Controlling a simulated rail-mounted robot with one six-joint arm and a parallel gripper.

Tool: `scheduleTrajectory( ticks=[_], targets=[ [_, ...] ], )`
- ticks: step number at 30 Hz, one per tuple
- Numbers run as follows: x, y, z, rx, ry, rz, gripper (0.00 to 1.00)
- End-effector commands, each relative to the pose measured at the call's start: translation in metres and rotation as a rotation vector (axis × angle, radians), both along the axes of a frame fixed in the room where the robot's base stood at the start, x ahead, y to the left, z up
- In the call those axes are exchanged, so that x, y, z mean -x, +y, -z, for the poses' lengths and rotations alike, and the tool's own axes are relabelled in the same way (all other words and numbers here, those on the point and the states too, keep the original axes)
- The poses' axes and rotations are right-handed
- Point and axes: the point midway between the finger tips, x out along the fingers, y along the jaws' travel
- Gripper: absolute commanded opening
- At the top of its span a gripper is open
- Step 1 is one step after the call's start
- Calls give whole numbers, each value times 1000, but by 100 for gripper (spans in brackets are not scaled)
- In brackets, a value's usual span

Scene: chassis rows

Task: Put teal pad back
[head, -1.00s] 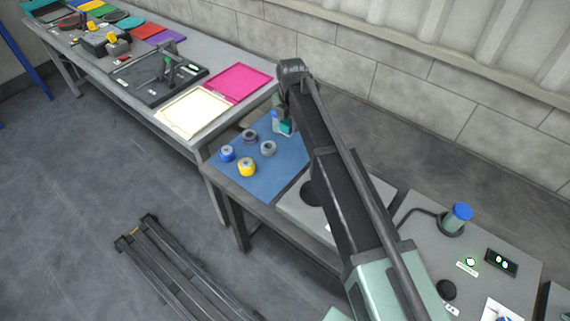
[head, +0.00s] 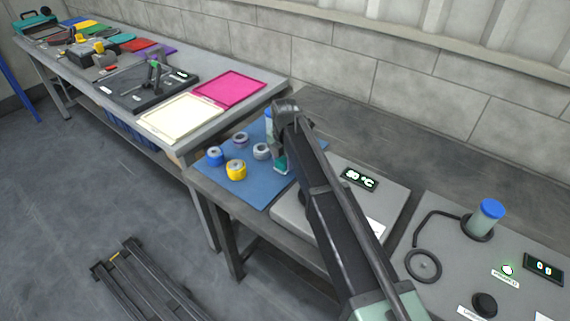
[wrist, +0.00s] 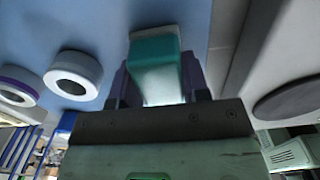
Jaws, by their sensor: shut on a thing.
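The teal pad (wrist: 155,50) is a small block, teal above and pale on its near face. In the wrist view it sits between the two fingers of my gripper (wrist: 160,78), which is shut on it. In the head view the teal pad (head: 281,167) shows at the end of my arm, at the right side of the blue mat (head: 238,186). My arm hides part of the gripper there. I cannot tell whether the pad touches the mat.
Several tape rolls, including a yellow one (head: 236,169) and a grey one (head: 262,151), stand left of my gripper. A blue-topped bottle (head: 268,122) is partly hidden behind it. A hotplate (head: 388,190) is to the right. The mat's front is clear.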

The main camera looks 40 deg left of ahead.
Motion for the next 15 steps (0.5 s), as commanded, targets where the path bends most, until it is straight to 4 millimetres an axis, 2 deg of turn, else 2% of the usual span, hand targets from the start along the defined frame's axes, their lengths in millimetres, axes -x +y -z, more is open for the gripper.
scheduleTrajectory(
  ticks=[5,6,10,15],
  targets=[
    [0,0,5,0,0,0,23],
    [0,0,3,0,0,0,47],
    [0,0,3,0,0,0,67],
    [0,0,3,0,0,0,68]
  ],
)
